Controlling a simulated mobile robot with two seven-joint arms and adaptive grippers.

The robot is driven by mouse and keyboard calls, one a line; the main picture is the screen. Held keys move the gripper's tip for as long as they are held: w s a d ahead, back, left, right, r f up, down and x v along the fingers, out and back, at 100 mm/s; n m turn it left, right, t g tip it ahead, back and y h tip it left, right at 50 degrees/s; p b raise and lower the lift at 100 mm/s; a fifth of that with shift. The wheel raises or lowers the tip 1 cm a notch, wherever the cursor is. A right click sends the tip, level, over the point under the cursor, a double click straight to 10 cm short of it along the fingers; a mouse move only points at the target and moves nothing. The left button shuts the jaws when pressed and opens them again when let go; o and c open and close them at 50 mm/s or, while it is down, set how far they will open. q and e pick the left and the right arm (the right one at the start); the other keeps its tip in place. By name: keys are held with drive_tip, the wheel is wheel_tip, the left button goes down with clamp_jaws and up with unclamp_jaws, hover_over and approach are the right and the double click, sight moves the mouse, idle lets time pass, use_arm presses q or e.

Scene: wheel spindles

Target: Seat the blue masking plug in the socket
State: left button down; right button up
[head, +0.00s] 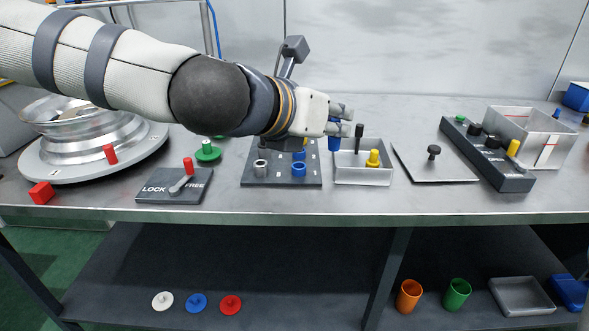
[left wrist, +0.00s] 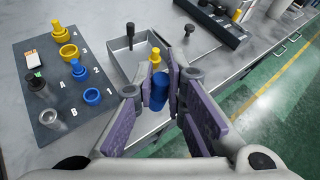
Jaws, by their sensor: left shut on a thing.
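My left gripper (head: 342,122) is shut on a blue plug (head: 334,143). In the left wrist view the plug (left wrist: 158,92) stands between the purple-padded fingers (left wrist: 163,92). It is held above the table, over the left side of a metal tray in the head view. The dark socket board (head: 258,181) lies to the left of the plug. On it an open blue ring socket (head: 299,169) shows, also in the left wrist view (left wrist: 92,97). Behind it is another blue piece with a raised middle (left wrist: 78,69). My right gripper is not in view.
The metal tray (head: 362,182) holds a yellow plug (head: 373,158) and a black pin (head: 359,131). A lock lever panel (head: 150,197) stands left of the board. A plate with a black knob (head: 433,152) and a dark rack (head: 500,172) lie right.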

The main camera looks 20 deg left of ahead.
use_arm(q)
drive_tip(key=w+a+f, duration=0.2)
drive_tip(key=w+f, duration=0.1)
drive_tip(key=w+a+f+b, duration=0.1)
drive_tip(key=w+a+f, duration=0.2)
drive_tip(key=w+a+f+b, duration=0.1)
drive_tip(key=w+a+f, duration=0.2)
drive_tip(key=w, duration=0.1)
drive_tip(key=shift+a+f, duration=0.1)
drive_tip(key=shift+f, duration=0.2)
drive_tip(key=f, duration=0.2)
drive_tip(key=f+b, duration=0.1)
drive_tip(key=shift+w+a+f, duration=0.25)
drive_tip(key=shift+f, duration=0.15)
drive_tip(key=shift+r, duration=0.2)
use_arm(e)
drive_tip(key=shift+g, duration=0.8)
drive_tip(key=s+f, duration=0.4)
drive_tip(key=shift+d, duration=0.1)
use_arm(q)
drive_tip(key=shift+f, duration=0.2)
drive_tip(key=c, duration=2)
unclamp_jaws()
drive_tip(key=o, duration=0.4)
drive_tip(key=shift+c, duration=0.2)
